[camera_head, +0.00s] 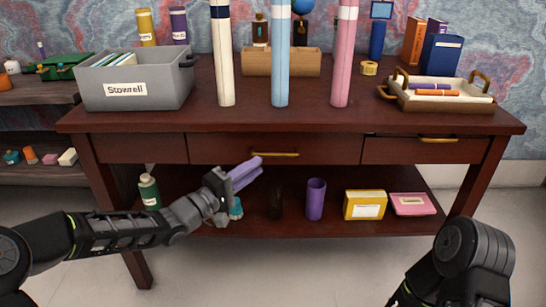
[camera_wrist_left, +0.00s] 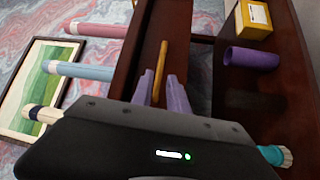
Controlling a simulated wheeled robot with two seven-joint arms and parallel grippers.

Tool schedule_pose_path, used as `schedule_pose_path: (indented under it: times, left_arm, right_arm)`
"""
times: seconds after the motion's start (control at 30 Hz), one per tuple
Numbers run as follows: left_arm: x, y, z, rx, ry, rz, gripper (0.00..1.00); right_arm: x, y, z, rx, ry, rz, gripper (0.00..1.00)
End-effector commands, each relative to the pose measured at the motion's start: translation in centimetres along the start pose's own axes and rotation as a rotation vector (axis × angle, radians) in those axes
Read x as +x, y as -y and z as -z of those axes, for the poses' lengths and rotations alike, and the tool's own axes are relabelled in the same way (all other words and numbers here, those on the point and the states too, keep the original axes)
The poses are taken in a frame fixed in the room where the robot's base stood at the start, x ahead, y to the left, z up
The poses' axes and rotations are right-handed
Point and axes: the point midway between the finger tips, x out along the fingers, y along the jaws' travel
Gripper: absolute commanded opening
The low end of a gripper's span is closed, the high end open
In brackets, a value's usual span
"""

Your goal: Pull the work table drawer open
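The dark red-brown work table (camera_head: 225,125) has a wide middle drawer (camera_head: 330,150) with a brass bar handle (camera_head: 275,154). That drawer's front looks flush with the table. My left gripper (camera_head: 260,165) has purple fingers and is just in front of the handle's left end. In the left wrist view my left gripper (camera_wrist_left: 160,88) is open, with the fingers on either side of the brass handle (camera_wrist_left: 160,60). I cannot tell whether they touch it. Only a dark part of my right arm shows in the head view; its gripper is out of sight.
A grey bin (camera_head: 140,85), three tall tubes, a wooden box (camera_head: 255,62) and a tray (camera_head: 440,104) stand on the tabletop. The lower shelf holds a green bottle (camera_head: 149,190), a purple cup (camera_head: 315,198), a yellow box (camera_head: 365,205) and a pink tray (camera_head: 412,204).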

Motion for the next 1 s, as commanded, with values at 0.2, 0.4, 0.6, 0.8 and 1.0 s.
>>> schedule_pose_path:
  times: [0.2, 0.4, 0.6, 0.8, 1.0]
  left_arm:
    - [2.5, 0.2, -0.2, 0.0, 0.003, -0.003, 0.2]
    - [5.6, 0.3, -0.2, -0.002, 0.002, -0.003, 0.2]
    - [7.4, 0.1, -0.1, -0.001, 0.0, 0.0, 0.2]
    - [7.5, 0.0, 0.0, 0.0, 0.0, 0.0, 0.2]
    - [7.5, 0.0, 0.0, 0.0, 0.0, 0.0, 0.1]
  right_arm:
    - [1.1, -0.3, 0.1, 0.0, -0.004, 0.0, 0.36]
    - [2.1, -0.7, 0.1, 0.001, -0.009, 0.0, 0.36]
    - [2.6, -0.8, 0.2, 0.001, -0.012, 0.0, 0.36]
    - [2.5, -0.7, 0.2, 0.001, -0.013, 0.0, 0.36]
    - [2.5, -0.7, 0.2, 0.001, -0.013, 0.0, 0.36]
